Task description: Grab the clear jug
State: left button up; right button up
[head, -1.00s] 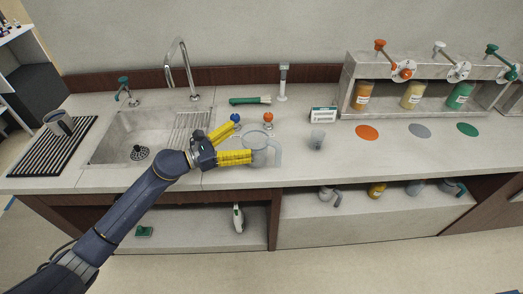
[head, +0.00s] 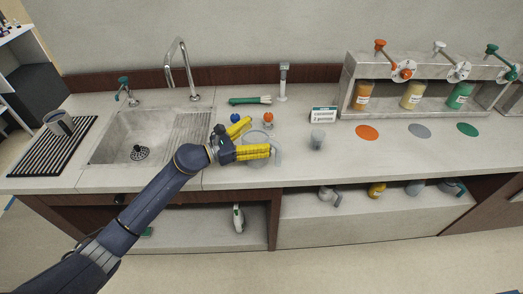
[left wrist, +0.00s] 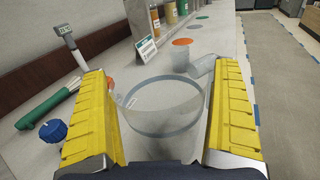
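The clear jug (head: 260,162) stands upright on the counter right of the sink, its handle towards the right. My left gripper (head: 257,137) is open, with one yellow finger on the far side of the jug and one across its near side. In the left wrist view the jug (left wrist: 165,118) is between the two spread fingers (left wrist: 165,120). Gaps show beside its rim there, though contact lower down is hidden. My right gripper is not in view.
A small clear cup (head: 317,139) stands right of the jug. The counter's front edge (head: 300,185) is close to the jug.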

pick_arm(q)
jog(key=c, duration=1.6)
jog(key=shift+o, duration=0.2)
jog(key=shift+r, duration=0.1)
